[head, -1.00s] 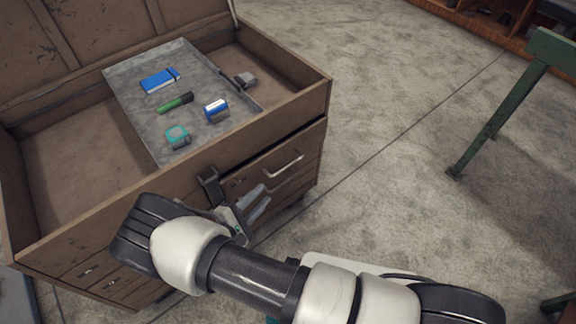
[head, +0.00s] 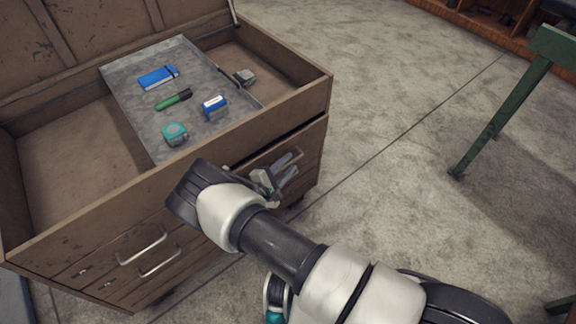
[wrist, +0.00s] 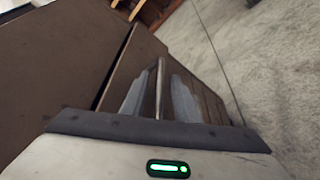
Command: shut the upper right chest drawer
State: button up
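The upper right drawer (head: 310,142) is in the front of the brown wooden chest (head: 95,208), under its rim, with a dark gap along its top edge. It also shows in the wrist view (wrist: 134,62), standing slightly out at most; I cannot tell exactly how far. My gripper (head: 287,166) is in front of this drawer, at its bar handle. In the wrist view the handle (wrist: 159,88) runs between my two grey fingers, with room on both sides. My gripper (wrist: 159,80) is open. In the head view my gripper and wrist hide most of the handle.
The chest's lid is raised. A grey tray (head: 133,92) inside holds a blue box, a green marker, a blue-and-white item and a teal tape measure. Left drawers with handles (head: 142,246) look shut. A green-legged table (head: 500,110) stands right. The floor (head: 390,110) between is clear.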

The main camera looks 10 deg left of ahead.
jog(key=shift+w+d, duration=0.1)
jog(key=shift+w, duration=0.25)
grip_shut()
